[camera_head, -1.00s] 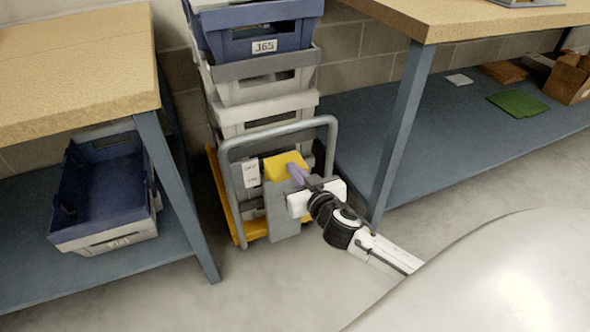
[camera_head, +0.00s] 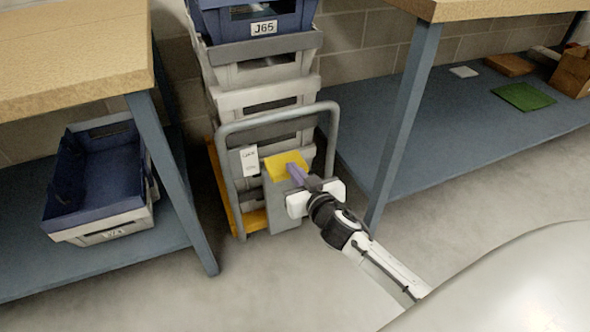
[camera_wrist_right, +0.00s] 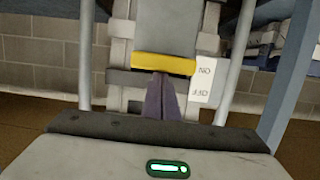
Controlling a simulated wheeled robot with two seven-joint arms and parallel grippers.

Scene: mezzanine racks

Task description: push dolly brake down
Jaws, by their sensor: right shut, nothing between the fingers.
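The grey-framed dolly (camera_head: 225,165) stands between two workbenches, loaded with stacked totes. Its yellow brake pedal (camera_head: 284,161) sits on a grey housing (camera_head: 283,208) inside the push handle. In the right wrist view the pedal (camera_wrist_right: 163,64) shows as a yellow bar below a grey panel. My right gripper (camera_head: 292,168) has its purple fingers shut and empty. The fingertips are at the pedal and overlap its edge in the head view. In the right wrist view the gripper's fingertips (camera_wrist_right: 158,76) reach its near edge; contact cannot be told for sure. My left gripper is not in view.
A white label (camera_head: 250,160) hangs left of the pedal; in the right wrist view the label (camera_wrist_right: 203,80) reads ON and OFF upside down. Bench legs (camera_head: 172,180) and (camera_head: 403,125) flank the dolly closely. A blue tote (camera_head: 100,180) sits on the left lower shelf. Floor in front is clear.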

